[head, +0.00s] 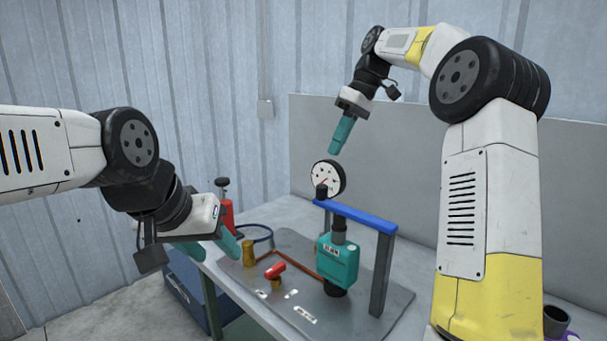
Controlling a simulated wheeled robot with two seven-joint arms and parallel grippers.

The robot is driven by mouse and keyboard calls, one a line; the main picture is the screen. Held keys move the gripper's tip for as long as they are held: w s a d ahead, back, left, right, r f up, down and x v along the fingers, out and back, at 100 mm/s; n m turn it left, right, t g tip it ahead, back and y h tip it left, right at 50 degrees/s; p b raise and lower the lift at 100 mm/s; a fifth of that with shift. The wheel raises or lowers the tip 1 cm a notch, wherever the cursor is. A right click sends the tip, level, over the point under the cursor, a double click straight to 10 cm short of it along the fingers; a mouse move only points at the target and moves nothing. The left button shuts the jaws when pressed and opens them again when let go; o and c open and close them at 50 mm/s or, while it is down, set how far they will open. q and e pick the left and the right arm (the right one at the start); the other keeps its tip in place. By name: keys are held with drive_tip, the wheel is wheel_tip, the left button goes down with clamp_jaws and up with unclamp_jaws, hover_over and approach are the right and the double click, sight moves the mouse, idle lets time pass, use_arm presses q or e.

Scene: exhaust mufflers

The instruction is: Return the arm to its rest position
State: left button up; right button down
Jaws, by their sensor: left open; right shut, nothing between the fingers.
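My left arm comes in from the left, low beside the table's left edge. My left gripper (208,250) has teal fingers that stand apart and hold nothing. It is left of the grey base plate. My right arm rises on the right and bends over to the left at the top. My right gripper (342,134) points down with its teal fingers together and empty. It hangs in the air above and slightly right of the round dial gauge (328,178), apart from it.
On the grey plate (385,302) stand a blue-topped frame (356,216), a teal device (338,262), a red-handled valve (275,270) and a brass fitting (248,254). A red bottle-like object (226,212) stands behind my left gripper. A dark cup (555,321) is at lower right.

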drive_tip(key=s+d+f+m+t+h, duration=0.15)
drive_tip(key=s+m+t, duration=0.35)
drive_tip(key=s, duration=1)
drive_tip(key=s+d+f+m+t, duration=0.1)
drive_tip(key=s+d+f+m, duration=0.1)
drive_tip(key=s+f, duration=0.2)
drive_tip(key=s+d+f+m+t, duration=0.1)
drive_tip(key=s+f+m, duration=0.2)
drive_tip(key=s+f, duration=0.2)
drive_tip(key=s+h, duration=0.1)
drive_tip(key=s, duration=0.2)
drive_tip(key=shift+s+d, duration=0.2)
drive_tip(key=shift+d, duration=0.2)
